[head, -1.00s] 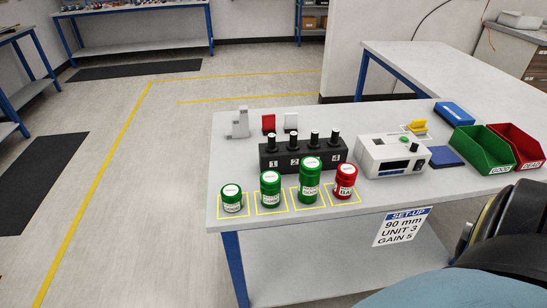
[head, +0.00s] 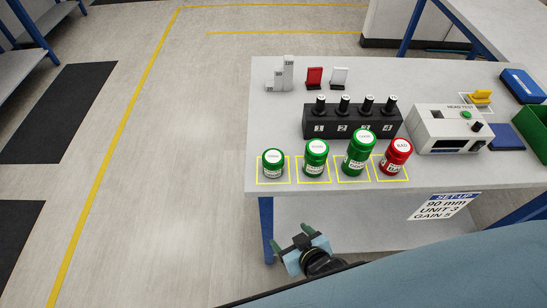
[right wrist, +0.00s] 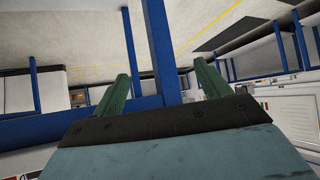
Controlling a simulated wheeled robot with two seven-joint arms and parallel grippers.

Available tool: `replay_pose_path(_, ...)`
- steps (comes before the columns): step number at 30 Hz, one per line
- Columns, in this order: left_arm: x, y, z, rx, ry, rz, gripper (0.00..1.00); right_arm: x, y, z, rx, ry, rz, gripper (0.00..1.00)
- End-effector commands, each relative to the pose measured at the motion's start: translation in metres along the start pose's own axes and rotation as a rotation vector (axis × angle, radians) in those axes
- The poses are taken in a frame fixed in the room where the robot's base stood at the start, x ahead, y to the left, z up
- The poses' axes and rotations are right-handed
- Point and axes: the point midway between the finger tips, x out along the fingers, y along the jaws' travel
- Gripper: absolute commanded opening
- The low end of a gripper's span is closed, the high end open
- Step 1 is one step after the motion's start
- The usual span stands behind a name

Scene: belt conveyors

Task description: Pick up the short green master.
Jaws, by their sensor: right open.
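Three green masters stand upright in yellow-outlined squares along the table's front edge. The short green master (head: 273,163) is the leftmost and lowest. A medium green master (head: 316,159) stands right of it, then a tall green master (head: 358,151). My right gripper (head: 294,237) is open and empty, in front of the table and below its top, nearest the short master's side. In the right wrist view its green fingers (right wrist: 157,90) are spread apart, with blue table legs beyond and no master in view. My left gripper is not in view.
A red master (head: 395,157) stands at the row's right end. Behind are a black block with numbered posts (head: 352,121), a white head tester (head: 450,128) and a grey stepped gauge (head: 282,77). The table's left front corner (head: 254,189) is bare.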

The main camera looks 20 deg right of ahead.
Motion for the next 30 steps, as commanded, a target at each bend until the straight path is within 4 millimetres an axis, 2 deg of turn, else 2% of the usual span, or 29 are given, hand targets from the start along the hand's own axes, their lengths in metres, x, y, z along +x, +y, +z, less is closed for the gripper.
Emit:
replay_pose_path(1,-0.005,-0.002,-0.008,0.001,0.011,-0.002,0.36,-0.015,0.002,-0.035,0.010,0.062,0.011,0.76)
replay_pose_path(3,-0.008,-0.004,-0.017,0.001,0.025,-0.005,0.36,-0.033,0.005,-0.073,0.021,0.132,0.027,0.76)
replay_pose_path(6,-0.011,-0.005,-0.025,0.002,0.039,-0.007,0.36,-0.056,0.010,-0.115,0.033,0.213,0.049,0.76)
replay_pose_path(9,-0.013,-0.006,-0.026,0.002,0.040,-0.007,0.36,-0.073,0.015,-0.141,0.042,0.265,0.064,0.76)
replay_pose_path(12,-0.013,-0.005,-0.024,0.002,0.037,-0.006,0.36,-0.080,0.018,-0.154,0.046,0.291,0.072,0.76)
replay_pose_path(14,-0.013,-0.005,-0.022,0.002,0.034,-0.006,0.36,-0.077,0.019,-0.158,0.047,0.297,0.074,0.76)
replay_pose_path(24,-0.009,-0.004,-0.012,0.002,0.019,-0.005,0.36,-0.021,0.023,-0.176,0.047,0.299,0.074,0.76)
replay_pose_path(30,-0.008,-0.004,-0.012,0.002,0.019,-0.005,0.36,-0.006,0.025,-0.180,0.048,0.297,0.074,0.76)
